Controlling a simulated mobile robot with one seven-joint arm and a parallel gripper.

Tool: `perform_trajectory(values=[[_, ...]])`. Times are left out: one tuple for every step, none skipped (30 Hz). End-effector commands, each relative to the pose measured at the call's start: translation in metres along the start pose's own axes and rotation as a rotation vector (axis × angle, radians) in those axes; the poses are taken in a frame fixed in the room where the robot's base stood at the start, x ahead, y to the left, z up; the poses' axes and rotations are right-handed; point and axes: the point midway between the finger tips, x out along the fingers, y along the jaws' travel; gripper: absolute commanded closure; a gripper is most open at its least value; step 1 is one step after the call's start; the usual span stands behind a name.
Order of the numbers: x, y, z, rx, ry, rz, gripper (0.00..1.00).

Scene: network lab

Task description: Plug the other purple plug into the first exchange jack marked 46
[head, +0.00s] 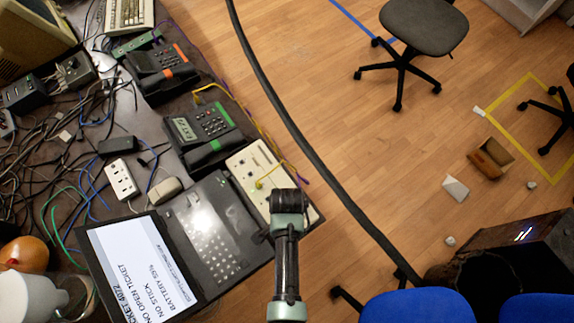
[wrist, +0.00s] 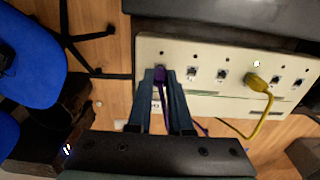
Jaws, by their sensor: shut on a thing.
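The cream exchange panel (head: 238,160) lies at the table's edge, partly under my arm; it fills the upper right of the wrist view (wrist: 210,58). It has a row of dark jacks, among them one right of my gripper (wrist: 192,74). My gripper (wrist: 163,84) is shut on a purple plug (wrist: 161,75) at the panel's leftmost jack position. The fingers and plug hide that jack, and I cannot tell whether the plug is seated. A yellow plug (wrist: 257,84) sits in a jack farther right. The jack numbers are not readable.
A laptop (head: 212,225) lies beside the panel, with two desk phones (head: 205,130) (head: 162,72) behind it. Tangled cables (head: 65,130) cover the table's left. A yellow cord (wrist: 240,132) runs below the panel. A thick black cable (head: 300,140) crosses above the floor at right.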

Motion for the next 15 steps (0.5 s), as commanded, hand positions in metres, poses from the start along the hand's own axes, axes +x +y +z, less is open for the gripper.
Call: perform_trajectory(values=[[0.0000, 0.0000, 0.0000, 0.000, 0.000, 0.000, 1.00], [0.0000, 0.0000, 0.0000, 0.000, 0.000, 0.000, 1.00], [0.0000, 0.0000, 0.0000, 0.000, 0.000, 0.000, 1.00], [0.0000, 0.0000, 0.0000, 0.000, 0.000, 0.000, 1.00], [0.0000, 0.0000, 0.0000, 0.000, 0.000, 0.000, 1.00], [0.0002, 0.0000, 0.0000, 0.000, 0.000, 0.000, 1.00], [0.0004, 0.0000, 0.0000, 0.000, 0.000, 0.000, 1.00], [0.0007, 0.0001, 0.0000, 0.000, 0.000, 0.000, 1.00], [0.0011, 0.0001, 0.0000, 0.000, 0.000, 0.000, 1.00], [0.0015, 0.0001, 0.0000, 0.000, 0.000, 0.000, 1.00], [0.0019, 0.0001, 0.0000, 0.000, 0.000, 0.000, 1.00], [0.0026, 0.0001, 0.0001, 0.000, 0.000, 0.000, 1.00], [0.0031, 0.0001, 0.0000, 0.000, 0.000, 0.000, 1.00], [0.0036, 0.0001, 0.0000, 0.000, 0.000, 0.000, 1.00], [0.0042, 0.0001, 0.0000, 0.000, 0.000, 0.000, 1.00]])
